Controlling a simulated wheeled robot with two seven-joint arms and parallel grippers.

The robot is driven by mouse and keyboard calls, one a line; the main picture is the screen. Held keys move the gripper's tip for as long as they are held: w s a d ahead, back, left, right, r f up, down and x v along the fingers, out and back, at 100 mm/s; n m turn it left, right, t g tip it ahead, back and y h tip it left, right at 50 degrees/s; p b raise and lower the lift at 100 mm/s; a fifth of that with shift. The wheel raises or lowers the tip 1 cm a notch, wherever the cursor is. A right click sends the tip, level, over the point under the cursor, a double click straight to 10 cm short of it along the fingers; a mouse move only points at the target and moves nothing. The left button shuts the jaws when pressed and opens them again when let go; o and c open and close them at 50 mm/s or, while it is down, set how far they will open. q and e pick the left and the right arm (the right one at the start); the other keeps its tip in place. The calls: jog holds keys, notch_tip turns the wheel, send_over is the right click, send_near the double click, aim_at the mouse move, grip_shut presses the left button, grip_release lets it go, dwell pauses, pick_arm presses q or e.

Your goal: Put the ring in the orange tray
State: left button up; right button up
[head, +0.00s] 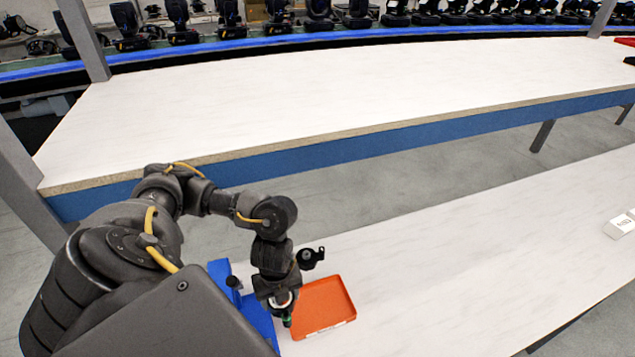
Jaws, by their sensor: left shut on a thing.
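The orange tray (325,311) lies on the near white table, just right of my left gripper. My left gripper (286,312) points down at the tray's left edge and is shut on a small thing. The part of the tray that shows is empty. My right gripper is not in view.
A blue object (219,271) lies left of the gripper, partly hidden by my arm. A white box (620,225) stands at the far right. The near table (460,260) is clear between tray and box. A second white table (330,95) stands beyond a floor gap.

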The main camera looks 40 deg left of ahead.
pick_arm(q)
jog(key=shift+s+a+r, duration=0.1)
jog(key=shift+a, duration=0.1)
jog(key=w+d+f, duration=0.3)
jog(key=w+f, duration=0.1)
jog(key=w, duration=0.4)
jog(key=b, duration=0.1)
send_over(327, 305)
jog(key=f, duration=0.3)
jog(key=s+f, duration=0.1)
jog(key=shift+a+f, duration=0.25)
jog(key=shift+f, duration=0.15)
jog(key=shift+w+d+f, duration=0.2)
jog(key=shift+w+f, duration=0.3)
jog(key=shift+f, duration=1.65)
jog(key=o, duration=0.5)
jog(key=shift+f, duration=0.15)
jog(key=o, duration=0.4)
